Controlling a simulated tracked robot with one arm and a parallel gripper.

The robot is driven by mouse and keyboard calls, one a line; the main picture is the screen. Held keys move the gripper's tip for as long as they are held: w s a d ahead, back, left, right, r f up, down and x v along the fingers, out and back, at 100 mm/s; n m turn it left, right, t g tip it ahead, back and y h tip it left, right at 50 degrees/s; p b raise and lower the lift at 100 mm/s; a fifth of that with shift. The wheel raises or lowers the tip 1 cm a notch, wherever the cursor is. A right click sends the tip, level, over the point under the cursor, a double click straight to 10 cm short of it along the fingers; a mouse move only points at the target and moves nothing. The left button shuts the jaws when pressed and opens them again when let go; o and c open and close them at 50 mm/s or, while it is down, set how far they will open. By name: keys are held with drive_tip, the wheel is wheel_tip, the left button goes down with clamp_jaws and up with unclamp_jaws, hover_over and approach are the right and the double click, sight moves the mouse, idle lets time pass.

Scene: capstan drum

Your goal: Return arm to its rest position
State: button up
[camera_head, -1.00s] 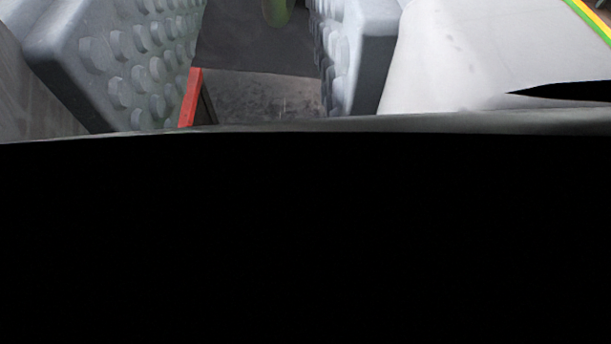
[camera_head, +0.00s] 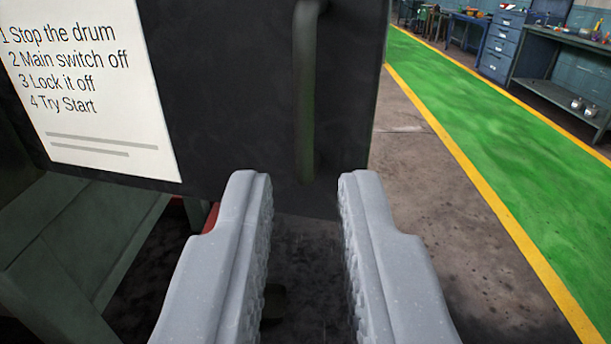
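My gripper (camera_head: 302,180) is open, with its two grey ridged fingers apart and nothing between them. It points at a dark panel (camera_head: 235,90) that fills the upper middle of the view. A dark green vertical handle (camera_head: 305,95) is on the panel, just beyond the gap between the fingertips. I cannot tell how far the fingertips are from the panel. The rest of my arm is not in view.
A white notice (camera_head: 95,125) with stop and lock-off steps is on the panel. Grey-green metalwork (camera_head: 70,245) stands at lower left. A green walkway (camera_head: 500,140) with yellow edges runs along clear floor at right. Workbenches (camera_head: 560,75) and drawers (camera_head: 500,48) stand at the back right.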

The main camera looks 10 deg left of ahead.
drive_tip(key=w+r+g+p, duration=0.35)
drive_tip(key=r+p, duration=0.25)
drive_tip(key=r, duration=0.6)
drive_tip(key=w+d+r+m+h+p, duration=0.1)
drive_tip(key=d+r+p, duration=0.3)
drive_tip(key=d+r, duration=1.1)
drive_tip(key=shift+d+r+t+h, duration=0.2)
drive_tip(key=shift+d+t+h, duration=0.25)
drive_tip(key=shift+d, duration=0.3)
drive_tip(key=shift+f, duration=0.1)
drive_tip(key=shift+a, duration=0.1)
